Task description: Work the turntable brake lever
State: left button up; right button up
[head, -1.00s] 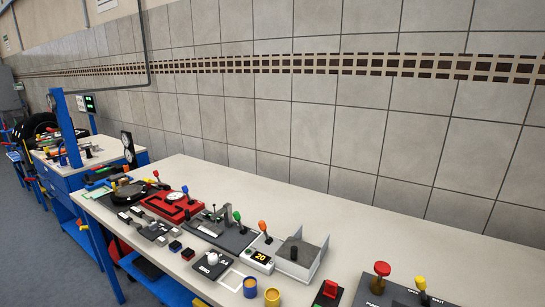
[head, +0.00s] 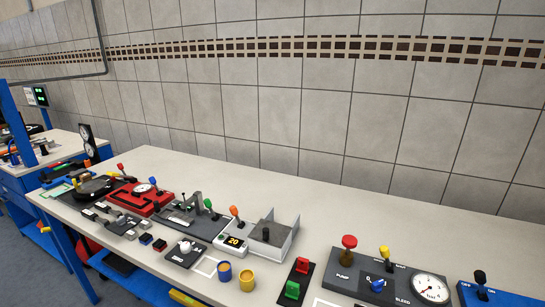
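A dark round disc (head: 95,185), which looks like the turntable, sits on the left part of the long bench. All are small and distant here. Neither of my grippers is in view.
The long bench (head: 330,205) has a clear strip along the tiled wall. The red unit with a dial (head: 143,188), a grey open tray (head: 275,238), yellow cup (head: 246,280), pump panel (head: 385,280) and blue switch panel (head: 500,297) line its front.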

aim_at(120, 165)
jog(key=u, duration=1.25)
jog(key=i+j+z, duration=0.4)
jog(key=j, duration=0.25)
jog(key=i+j+z, duration=0.15)
jog(key=j, duration=0.25)
jog(key=i+j+z, duration=0.2)
jog(key=j, duration=0.2)
jog(key=i+j+z, duration=0.2)
jog(key=j, duration=0.2)
jog(key=j+z, duration=0.2)
jog(key=j, duration=0.25)
jog(key=i+j+z, duration=0.2)
jog(key=j, duration=0.25)
jog(key=k, duration=0.1)
